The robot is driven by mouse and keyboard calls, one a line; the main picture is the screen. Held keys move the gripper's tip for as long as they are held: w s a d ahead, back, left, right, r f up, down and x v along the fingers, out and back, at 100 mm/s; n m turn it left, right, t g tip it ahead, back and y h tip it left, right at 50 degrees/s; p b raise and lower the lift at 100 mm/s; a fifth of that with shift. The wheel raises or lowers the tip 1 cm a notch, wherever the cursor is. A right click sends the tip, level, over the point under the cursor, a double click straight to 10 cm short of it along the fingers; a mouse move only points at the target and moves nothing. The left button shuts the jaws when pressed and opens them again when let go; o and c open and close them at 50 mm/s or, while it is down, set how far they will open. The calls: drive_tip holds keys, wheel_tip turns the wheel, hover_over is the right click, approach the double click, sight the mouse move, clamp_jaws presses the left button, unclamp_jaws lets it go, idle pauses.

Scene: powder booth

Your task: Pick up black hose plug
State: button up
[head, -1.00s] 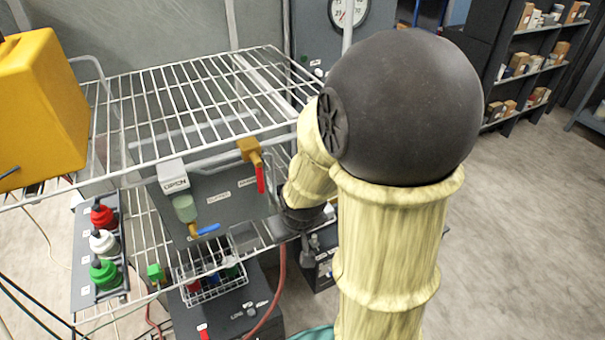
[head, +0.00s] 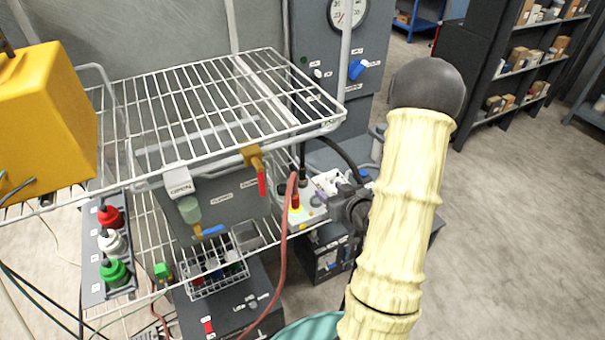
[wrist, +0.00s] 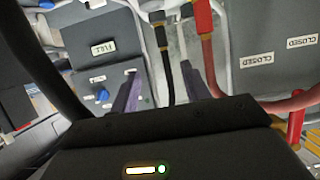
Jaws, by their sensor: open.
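In the wrist view the black hose plug (wrist: 158,31) is at the top, upright, with a black hose running down from it. A red hose plug (wrist: 203,18) with a red hose stands just right of it. My gripper (wrist: 161,72) is open, with one finger on each side of the black hose's line of view. The plug lies beyond the fingertips, and I see no contact. In the head view my gripper (head: 348,206) is beside the rack's right end, its fingertips unclear. The red plug (head: 295,198) shows left of it; the black plug is hard to make out there.
A wire rack (head: 200,95) with a yellow box (head: 45,115) stands at left. Below are a wire basket (head: 216,272) and red, white and green knobs. A red hose (head: 284,260) hangs near my gripper. A gauge cabinet (head: 345,50) stands behind. Floor at right is open.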

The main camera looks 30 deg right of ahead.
drive_tip(key=p, duration=0.4)
approach(304, 174)
drive_tip(key=x, duration=0.5)
drive_tip(key=shift+w+d, duration=0.15)
drive_tip(key=shift+d, duration=0.05)
drive_tip(key=shift+w+f, duration=0.25)
drive_tip(key=shift+w, duration=0.05)
drive_tip(key=shift+w+a+p, duration=0.1)
drive_tip(key=shift+w+p, duration=0.35)
drive_tip(key=shift+p, duration=0.3)
drive_tip(key=p+x, duration=0.2)
drive_tip(key=x, duration=0.2)
drive_tip(key=shift+w+a+f, duration=0.1)
drive_tip(key=shift+w+f, duration=0.05)
drive_tip(key=shift+w, duration=0.15)
drive_tip(key=shift+s, duration=0.2)
